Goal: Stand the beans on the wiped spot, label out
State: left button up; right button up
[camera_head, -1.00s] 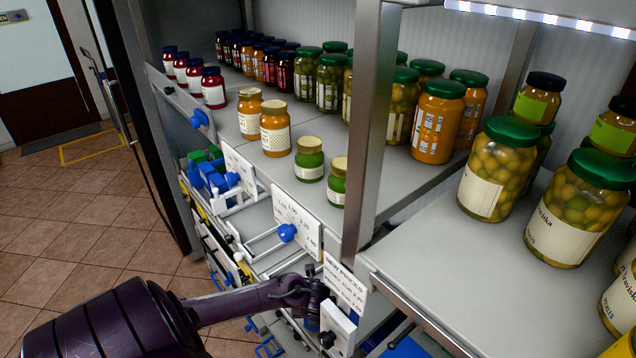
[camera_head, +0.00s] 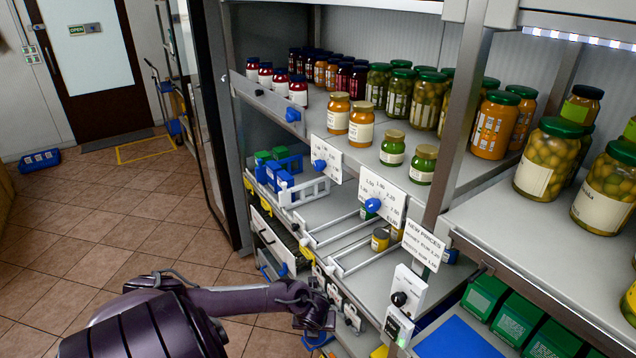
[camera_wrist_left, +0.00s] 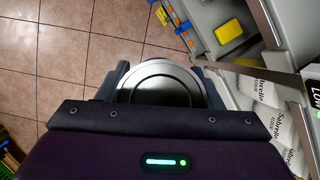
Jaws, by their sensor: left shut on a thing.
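In the left wrist view a round can with a shiny metal lid (camera_wrist_left: 163,82) sits between the fingers of my left gripper (camera_wrist_left: 163,72), which is shut on it. I take this can to be the beans; its label is hidden in this view. In the head view my left arm reaches in from the lower left beside the shelf fronts, and the can is not visible there. I cannot make out a wiped spot. My right gripper is in neither view.
Jars stand on the upper shelf (camera_head: 400,181). The lower shelf has wire dividers and a small yellow-labelled jar (camera_head: 380,240). A blue surface (camera_head: 455,340) and green boxes (camera_head: 484,297) lie at lower right. A yellow block (camera_wrist_left: 229,31) shows in the wrist view.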

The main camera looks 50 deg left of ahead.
pick_arm(q)
jog(key=shift+r, duration=0.15)
jog(key=shift+p, duration=0.3)
jog(key=shift+r+n+g+p, duration=0.15)
jog(key=shift+n+g+p, duration=0.35)
jog(key=shift+n, duration=0.5)
jog(key=shift+n+y+p, duration=0.3)
jog(key=shift+n, duration=0.4)
jog(key=shift+f+n+g, duration=0.2)
jog(key=shift+n+g, duration=0.3)
jog(key=shift+n, duration=0.3)
jog(key=n+g, duration=0.1)
jog(key=n, duration=0.3)
jog(key=shift+y, duration=0.3)
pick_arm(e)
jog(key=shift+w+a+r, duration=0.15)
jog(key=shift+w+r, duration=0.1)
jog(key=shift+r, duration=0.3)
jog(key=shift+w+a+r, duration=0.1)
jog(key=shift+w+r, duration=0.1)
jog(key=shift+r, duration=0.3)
pick_arm(q)
jog(key=shift+a, duration=0.1)
jog(key=shift+f, duration=0.2)
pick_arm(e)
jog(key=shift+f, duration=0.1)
